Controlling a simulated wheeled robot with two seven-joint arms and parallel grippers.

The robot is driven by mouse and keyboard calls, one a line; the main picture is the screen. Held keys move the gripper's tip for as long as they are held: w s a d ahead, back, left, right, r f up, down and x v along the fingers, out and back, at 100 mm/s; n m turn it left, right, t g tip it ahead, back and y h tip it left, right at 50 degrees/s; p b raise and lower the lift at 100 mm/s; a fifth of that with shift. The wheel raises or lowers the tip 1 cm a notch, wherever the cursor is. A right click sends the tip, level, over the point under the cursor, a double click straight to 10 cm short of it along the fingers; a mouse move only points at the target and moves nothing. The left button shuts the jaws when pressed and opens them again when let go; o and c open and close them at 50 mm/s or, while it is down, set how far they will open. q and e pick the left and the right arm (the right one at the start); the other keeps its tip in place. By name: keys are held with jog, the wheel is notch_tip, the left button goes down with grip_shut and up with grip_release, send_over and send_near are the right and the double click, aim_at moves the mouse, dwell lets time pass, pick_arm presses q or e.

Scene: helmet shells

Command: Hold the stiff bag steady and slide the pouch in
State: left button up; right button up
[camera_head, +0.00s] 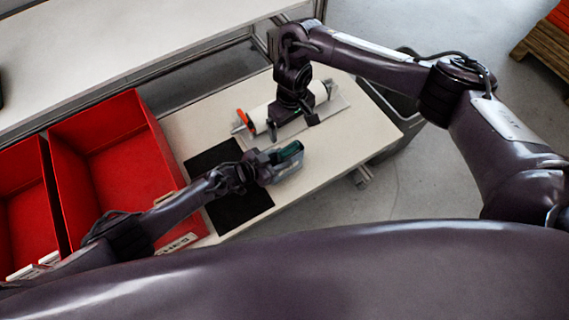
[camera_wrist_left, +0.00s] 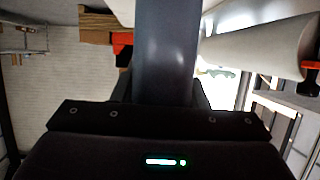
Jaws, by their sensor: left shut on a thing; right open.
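My left gripper (camera_head: 268,166) is shut on a grey, partly see-through piece that looks like the stiff bag (camera_head: 290,170), held over the table. A dark green piece (camera_head: 289,152), perhaps the pouch, shows at the bag's upper edge; I cannot tell whether it is inside or only against it. In the left wrist view a smooth grey-blue surface (camera_wrist_left: 166,50) stands between the dark fingers. My right gripper (camera_head: 292,123) is open, its fingers pointing down at the near side of a white roll (camera_head: 259,119). It appears empty.
The white roll has an orange end and lies on a pale plate (camera_head: 338,103); it also shows in the left wrist view (camera_wrist_left: 262,48). A black mat (camera_head: 240,208) lies on the white table (camera_head: 358,138). Red bins (camera_head: 110,150) stand at left. The table's right part is clear.

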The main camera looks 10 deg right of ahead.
pick_arm(q)
jog(key=o, duration=1.1)
jog(key=p+v, duration=0.4)
jog(key=v, duration=1)
jog(key=shift+s+a+f, duration=0.1)
jog(key=shift+s+a, duration=0.1)
jog(key=shift+a, duration=0.05)
jog(key=shift+s, duration=0.1)
